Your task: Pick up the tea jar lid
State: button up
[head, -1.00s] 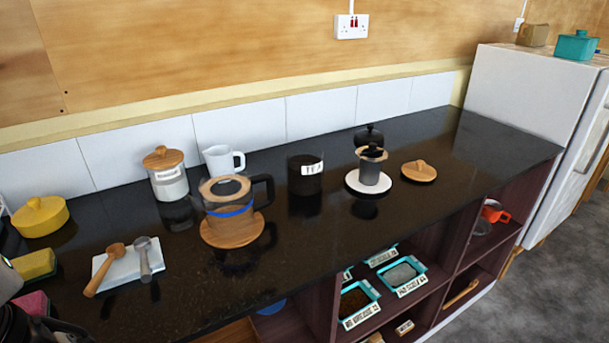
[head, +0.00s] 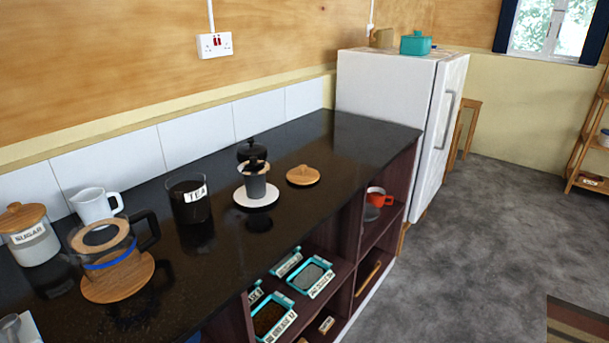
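The tea jar (head: 189,203) is a dark glass jar with a white TEA label, standing open on the black counter. A round wooden lid with a knob (head: 303,175) lies on the counter to its right, past a white saucer (head: 256,195) with a grey cup-like piece on it. The lid lies flat and nothing covers it. The sugar jar (head: 30,235) at the far left has a similar wooden lid on. My gripper is not in view.
A glass pot (head: 104,243) stands on a wooden coaster beside a white mug (head: 95,205). The counter (head: 360,145) is clear right of the lid. A white fridge (head: 385,90) stands beyond; open floor (head: 470,240) lies right.

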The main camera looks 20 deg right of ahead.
aim_at(303, 174)
jog(key=i+l, duration=0.15)
jog(key=l, duration=0.25)
jog(key=i+l+u, duration=0.1)
jog(key=l, duration=0.35)
jog(key=i+l, duration=0.2)
jog(key=l, duration=0.2)
jog(key=i+l+u, duration=0.1)
jog(key=l, duration=0.35)
jog(key=i+l, duration=0.15)
jog(key=l, duration=0.3)
jog(key=u, duration=0.05)
